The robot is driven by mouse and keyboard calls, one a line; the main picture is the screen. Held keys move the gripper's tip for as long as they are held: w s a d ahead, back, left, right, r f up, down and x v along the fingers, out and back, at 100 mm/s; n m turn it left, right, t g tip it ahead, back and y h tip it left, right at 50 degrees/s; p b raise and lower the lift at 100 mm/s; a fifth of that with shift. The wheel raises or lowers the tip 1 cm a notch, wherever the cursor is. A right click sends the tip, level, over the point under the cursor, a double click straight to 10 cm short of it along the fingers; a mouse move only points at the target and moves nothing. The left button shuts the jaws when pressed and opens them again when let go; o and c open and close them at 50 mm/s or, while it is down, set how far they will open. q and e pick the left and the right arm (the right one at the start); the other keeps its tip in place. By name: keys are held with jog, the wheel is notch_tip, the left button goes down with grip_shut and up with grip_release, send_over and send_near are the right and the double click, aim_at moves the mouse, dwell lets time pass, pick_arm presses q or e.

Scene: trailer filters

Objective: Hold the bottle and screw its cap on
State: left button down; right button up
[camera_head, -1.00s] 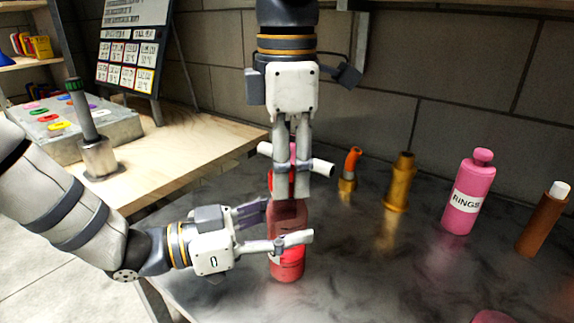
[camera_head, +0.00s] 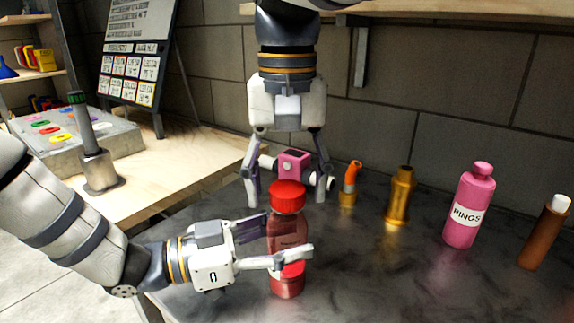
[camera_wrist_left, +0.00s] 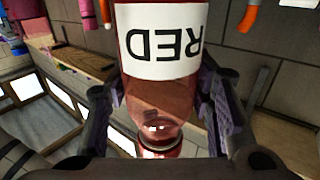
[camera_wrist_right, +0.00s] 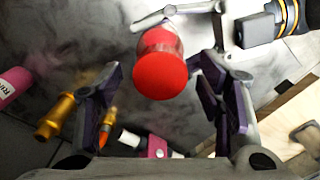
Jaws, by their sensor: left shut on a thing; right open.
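The red bottle (camera_head: 287,238) stands on the dark counter with its red cap (camera_head: 288,196) sitting on its top. My left gripper (camera_head: 288,252) is shut around the bottle's body from the left. The left wrist view shows the bottle (camera_wrist_left: 163,90) between the fingers with its "RED" label, upside down in that picture. My right gripper (camera_head: 288,195) hangs from above, open, its fingers spread to either side of the cap and behind it. In the right wrist view the cap (camera_wrist_right: 160,76) shows beyond the spread fingers, touched by neither.
A pink block with white ends (camera_head: 293,164) is just behind the cap. An orange-topped brass piece (camera_head: 349,184), a brass bottle (camera_head: 399,196), a pink "RINGS" bottle (camera_head: 469,206) and a brown tube (camera_head: 545,232) stand to the right. The counter's front right is mostly clear.

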notch_tip(320, 180, up, 8)
jog(key=shift+f, duration=0.25)
pick_arm(q)
jog(key=c, duration=0.7)
grip_release()
jog(key=v, duration=1.2)
